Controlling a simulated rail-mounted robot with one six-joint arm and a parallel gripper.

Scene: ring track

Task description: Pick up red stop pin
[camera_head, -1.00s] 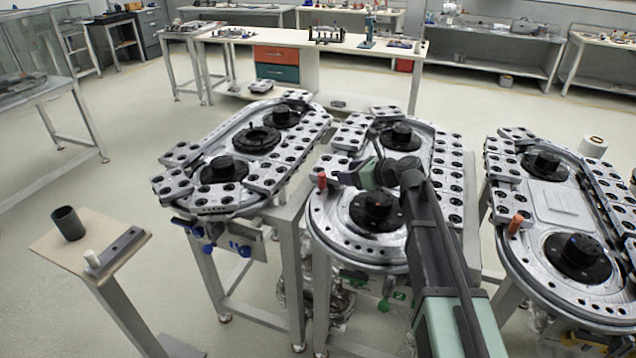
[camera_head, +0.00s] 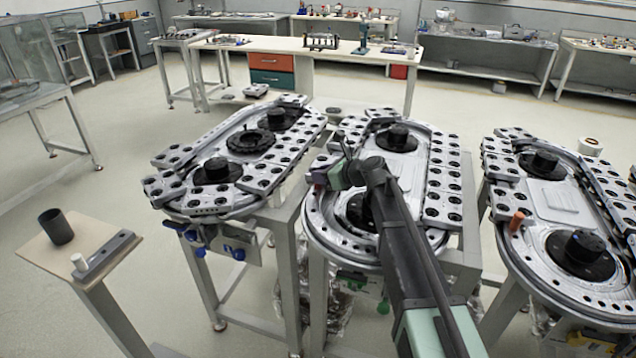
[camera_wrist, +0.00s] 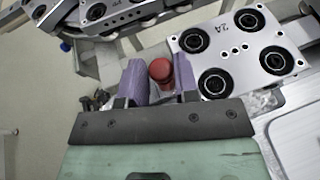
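The red stop pin (camera_wrist: 160,71) stands between the two purple fingers of my gripper (camera_wrist: 160,80) in the wrist view. The fingers are apart, one on each side of the pin. The pin's round top shows clearly, and its lower part is partly shaded. Whether a finger touches it is hard to tell. In the head view my gripper (camera_head: 320,180) is at the left rim of the middle ring track (camera_head: 318,222), and it hides most of the pin there.
A plate marked 2A (camera_wrist: 237,46) with several black-ringed holes lies close right of the fingers. An orange-red pin (camera_head: 517,220) stands on the right track. The left track (camera_head: 210,207) is nearby. A small stand (camera_head: 90,240) holds a dark cup (camera_head: 56,227).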

